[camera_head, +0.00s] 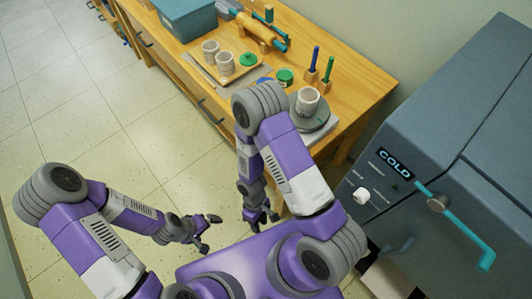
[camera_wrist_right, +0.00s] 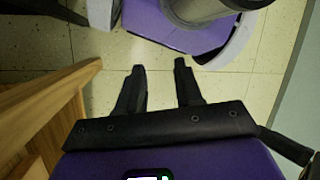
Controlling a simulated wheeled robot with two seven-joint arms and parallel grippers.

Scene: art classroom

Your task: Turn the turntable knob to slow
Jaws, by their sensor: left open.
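The turntable (camera_head: 314,122) is a grey disc on a pale base at the near right end of the wooden table, with a white mug (camera_head: 307,101) standing on it. Its knob cannot be made out; my right arm covers part of that area. My right gripper (camera_head: 262,217) hangs low beside the table's front, below the turntable and apart from it. In the right wrist view its two fingers (camera_wrist_right: 159,67) are spread with nothing between them. My left gripper (camera_head: 211,231) is open and empty over the floor, left of the right gripper.
A grey kiln (camera_head: 445,130) with a COLD display and a white knob (camera_head: 361,195) stands at right. Tiled floor (camera_head: 90,130) at left is clear.

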